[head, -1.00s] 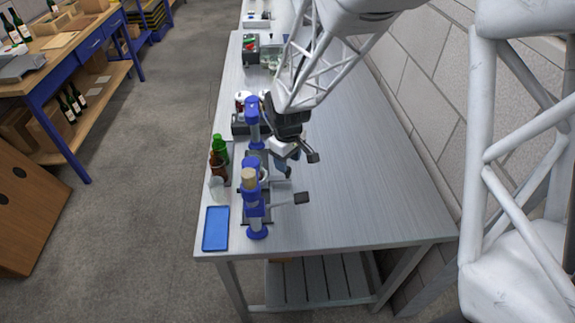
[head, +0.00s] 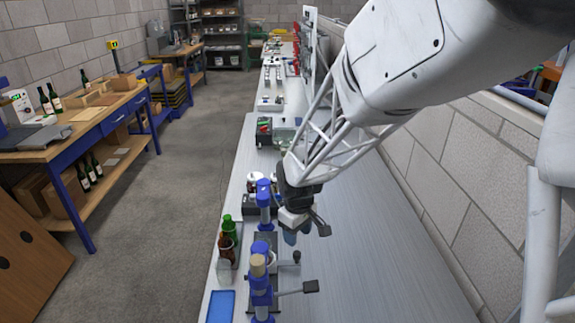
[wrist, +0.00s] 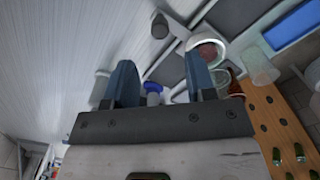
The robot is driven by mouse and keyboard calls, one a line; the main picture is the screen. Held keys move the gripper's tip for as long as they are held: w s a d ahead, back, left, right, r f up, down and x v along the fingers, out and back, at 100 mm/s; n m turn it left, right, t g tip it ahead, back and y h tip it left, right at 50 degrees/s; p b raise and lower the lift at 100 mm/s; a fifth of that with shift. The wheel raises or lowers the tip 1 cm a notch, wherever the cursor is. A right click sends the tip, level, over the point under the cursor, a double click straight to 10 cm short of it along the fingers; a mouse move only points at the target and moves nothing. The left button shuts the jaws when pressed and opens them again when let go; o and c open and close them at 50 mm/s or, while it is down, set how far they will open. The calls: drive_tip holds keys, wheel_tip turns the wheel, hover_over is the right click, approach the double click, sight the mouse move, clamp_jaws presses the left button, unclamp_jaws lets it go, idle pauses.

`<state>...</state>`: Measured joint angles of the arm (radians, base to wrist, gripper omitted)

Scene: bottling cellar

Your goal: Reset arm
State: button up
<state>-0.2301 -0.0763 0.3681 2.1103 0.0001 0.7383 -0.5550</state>
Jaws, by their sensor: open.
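My gripper (head: 291,232) hangs over the grey bench (head: 350,250), just behind and right of the front blue press (head: 262,290). In the wrist view its two blue-grey fingers (wrist: 161,80) stand apart with nothing held between them. The front press has a tan cork-like top and a black-ended lever (head: 297,289) reaching right. I cannot tell in the head view how close the fingers are to the presses.
A green bottle (head: 229,228), a brown bottle (head: 226,247) and a clear vessel (head: 224,271) stand left of the presses. A blue tray (head: 220,307) lies at the near left. The bench's right side is clear, with a block wall (head: 470,190) beyond. A wooden workbench (head: 75,130) stands across the aisle.

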drive_tip(key=s+d+r+m+t, duration=0.1)
drive_tip(key=s+d+r+m, duration=0.2)
drive_tip(key=s, duration=0.5)
drive_tip(key=s+d+r+m, duration=0.3)
drive_tip(key=s+d+r, duration=0.3)
drive_tip(key=s+r, duration=0.2)
drive_tip(key=s+d+r+m+t, duration=0.1)
drive_tip(key=s+d+r+m, duration=0.2)
drive_tip(key=s+r, duration=0.3)
drive_tip(key=s+d, duration=0.1)
drive_tip(key=s, duration=0.3)
drive_tip(key=shift+s+d+r+t, duration=0.2)
drive_tip(key=shift+s+d+t, duration=0.05)
drive_tip(key=shift+t, duration=0.05)
idle(1.4)
